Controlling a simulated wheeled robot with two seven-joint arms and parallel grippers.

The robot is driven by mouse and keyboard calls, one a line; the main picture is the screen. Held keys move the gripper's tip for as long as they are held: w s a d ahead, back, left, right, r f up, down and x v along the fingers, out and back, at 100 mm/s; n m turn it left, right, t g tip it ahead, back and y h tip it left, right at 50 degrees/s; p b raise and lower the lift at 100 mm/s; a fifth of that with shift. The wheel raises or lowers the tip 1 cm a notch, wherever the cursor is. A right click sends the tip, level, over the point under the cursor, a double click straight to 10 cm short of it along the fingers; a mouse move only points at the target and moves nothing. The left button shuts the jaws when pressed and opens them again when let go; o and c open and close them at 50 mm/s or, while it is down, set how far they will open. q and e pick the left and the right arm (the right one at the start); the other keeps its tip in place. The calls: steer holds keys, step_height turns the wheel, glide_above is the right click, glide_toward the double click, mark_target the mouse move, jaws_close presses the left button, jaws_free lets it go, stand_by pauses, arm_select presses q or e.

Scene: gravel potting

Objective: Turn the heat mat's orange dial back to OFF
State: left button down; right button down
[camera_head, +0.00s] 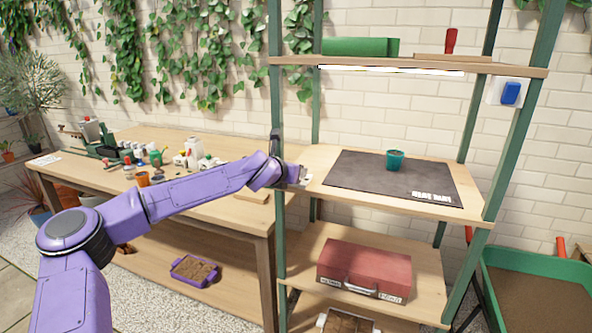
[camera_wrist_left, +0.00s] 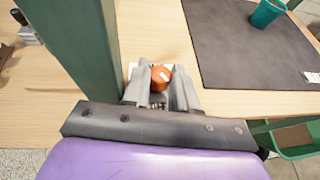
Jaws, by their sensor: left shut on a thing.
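The orange dial (camera_wrist_left: 160,76) shows in the left wrist view on a small pale control plate, at the shelf edge beside the green post. My left gripper (camera_wrist_left: 160,82) is shut on the dial, one finger on each side of it. The dial's pointer and markings are hidden by the fingers. In the head view my left gripper (camera_head: 303,176) reaches past the post to the left end of the shelf, and the dial is hidden there. The dark heat mat (camera_head: 350,185) lies flat on that shelf. My right gripper is not in view.
A teal pot (camera_head: 395,160) stands on the mat. The green shelf post (camera_head: 277,120) is close beside my left gripper. A red toolbox (camera_head: 365,270) sits on the shelf below. A wooden bench (camera_head: 225,205) with pots and bottles stands to the left.

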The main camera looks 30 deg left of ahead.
arm_select(q)
steer(key=c, duration=1.2)
jaws_free()
